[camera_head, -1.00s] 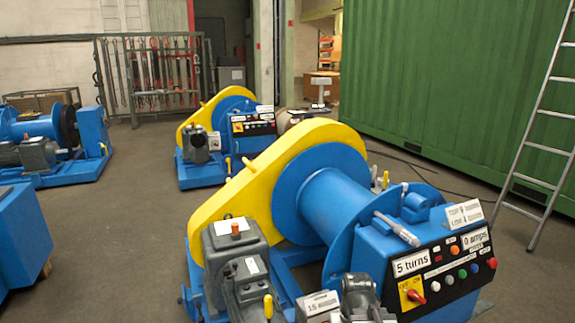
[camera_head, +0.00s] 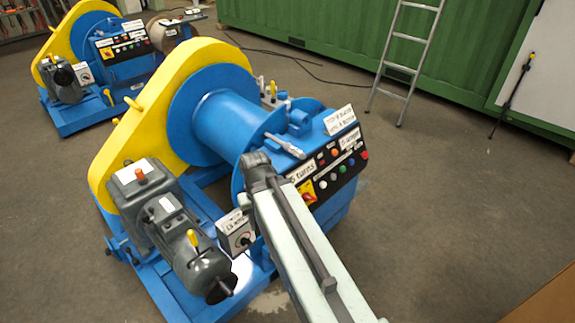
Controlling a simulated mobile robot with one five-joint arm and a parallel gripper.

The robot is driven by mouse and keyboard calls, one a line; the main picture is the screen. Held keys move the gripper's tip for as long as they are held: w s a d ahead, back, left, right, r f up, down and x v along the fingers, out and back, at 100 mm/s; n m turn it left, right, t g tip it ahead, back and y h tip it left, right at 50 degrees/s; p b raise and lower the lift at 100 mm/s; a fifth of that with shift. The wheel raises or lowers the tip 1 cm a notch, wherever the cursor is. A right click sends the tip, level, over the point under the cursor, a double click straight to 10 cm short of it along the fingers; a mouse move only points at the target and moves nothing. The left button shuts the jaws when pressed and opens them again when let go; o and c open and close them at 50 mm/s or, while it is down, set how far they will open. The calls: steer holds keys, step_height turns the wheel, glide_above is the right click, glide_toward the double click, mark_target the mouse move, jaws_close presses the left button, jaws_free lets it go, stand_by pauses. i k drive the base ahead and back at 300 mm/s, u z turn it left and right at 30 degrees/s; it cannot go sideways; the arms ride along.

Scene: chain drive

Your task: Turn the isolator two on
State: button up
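A rotary isolator-style switch with a red handle on a yellow plate (camera_head: 307,192) sits at the left end of the near blue winch's control panel (camera_head: 335,168). A similar red and yellow switch (camera_head: 107,53) is on the far winch's panel. No readable label tells which is number two. A small grey box with a dark knob (camera_head: 237,232) stands beside the near motor; its label is too small to read. My arm rises from the bottom edge, its dark end just left of the near panel, partly covering the winch. I make out no gripper fingers.
The near winch has a yellow chain guard (camera_head: 130,130), a blue drum (camera_head: 230,122) and a grey motor (camera_head: 185,240). A ladder (camera_head: 405,60) leans on the green container (camera_head: 320,25). A tripod stand (camera_head: 515,92) is at right. The floor right of the winch is clear.

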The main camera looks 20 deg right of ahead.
mark_target(307, 196)
steer(key=u, duration=3.25)
steer(key=i, duration=0.7)
steer(key=z, duration=2.95)
